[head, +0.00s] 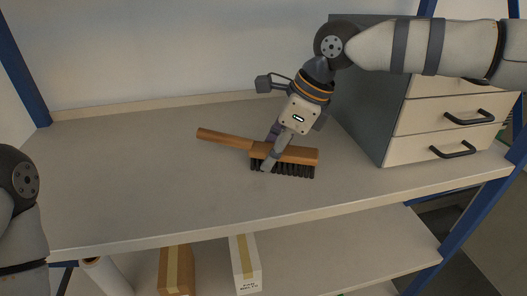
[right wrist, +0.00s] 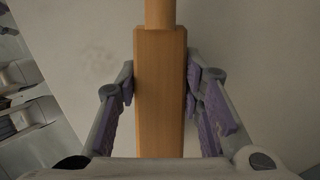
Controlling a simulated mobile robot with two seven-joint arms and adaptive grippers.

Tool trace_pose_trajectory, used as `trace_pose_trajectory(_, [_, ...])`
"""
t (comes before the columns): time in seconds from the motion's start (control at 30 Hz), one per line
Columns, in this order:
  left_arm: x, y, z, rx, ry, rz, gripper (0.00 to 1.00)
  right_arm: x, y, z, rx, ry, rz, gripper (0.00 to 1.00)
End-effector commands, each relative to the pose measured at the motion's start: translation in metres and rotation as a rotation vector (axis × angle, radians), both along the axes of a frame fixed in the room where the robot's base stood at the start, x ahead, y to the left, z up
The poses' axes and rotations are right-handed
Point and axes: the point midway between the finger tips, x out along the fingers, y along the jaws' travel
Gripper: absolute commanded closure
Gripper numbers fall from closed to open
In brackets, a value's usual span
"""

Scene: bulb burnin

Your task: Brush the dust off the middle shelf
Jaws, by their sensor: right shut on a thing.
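A wooden brush (head: 300,154) with dark bristles is at the middle shelf (head: 130,190), its handle pointing left and its bristles down. I cannot tell whether the bristles touch the surface. My right gripper (head: 272,155) is shut on the brush's wooden block, near the handle end. In the right wrist view, the purple-padded fingers (right wrist: 160,88) sit on both sides of the wooden block (right wrist: 160,120); the bristles are hidden there. A faint greyish smudge, possibly dust, shows on the shelf surface (right wrist: 95,65) in that view. My left arm shows at the left edge; its gripper is out of view.
A grey drawer cabinet (head: 367,105) with pale fronts and black handles stands on the right of the shelf. Blue posts (head: 20,75) frame the rack. On the shelf below are a brown box (head: 176,270), a white box (head: 245,265) and a white roll (head: 105,275). The shelf's left part is clear.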

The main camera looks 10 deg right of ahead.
Motion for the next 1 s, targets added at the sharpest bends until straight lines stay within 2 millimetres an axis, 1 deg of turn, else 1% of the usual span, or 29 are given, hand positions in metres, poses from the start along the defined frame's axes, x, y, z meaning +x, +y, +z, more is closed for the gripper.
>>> trace_pose_trajectory(0.03, [0.000, 0.000, 0.000, 0.000, 0.001, 0.000, 0.45, 0.000, -0.007, -0.002, -0.001, 0.005, -0.004, 0.97])
trace_pose_trajectory(0.1, [0.000, 0.000, 0.000, 0.000, 0.001, 0.000, 0.45, 0.000, -0.015, -0.002, -0.001, 0.004, -0.003, 0.97])
trace_pose_trajectory(0.2, [0.000, 0.000, 0.000, 0.000, 0.002, 0.000, 0.45, 0.000, -0.024, -0.002, -0.002, 0.005, -0.003, 0.97])
trace_pose_trajectory(0.33, [0.000, 0.000, 0.000, 0.000, 0.002, 0.000, 0.45, -0.003, -0.026, -0.001, -0.003, 0.005, 0.000, 0.97])
trace_pose_trajectory(0.53, [0.000, 0.000, 0.000, 0.000, 0.001, 0.000, 0.45, -0.017, -0.026, 0.001, -0.003, 0.004, 0.000, 0.97])
trace_pose_trajectory(0.67, [0.000, 0.000, 0.000, 0.000, 0.001, 0.000, 0.45, -0.017, -0.019, 0.001, -0.003, 0.003, 0.002, 0.97])
trace_pose_trajectory(0.9, [0.000, 0.000, 0.000, 0.000, 0.001, 0.000, 0.45, -0.018, 0.008, 0.000, -0.002, 0.001, 0.001, 0.97])
trace_pose_trajectory(1.0, [0.000, 0.000, 0.000, 0.000, 0.001, 0.000, 0.45, -0.018, 0.014, 0.000, -0.001, 0.002, -0.001, 0.97])
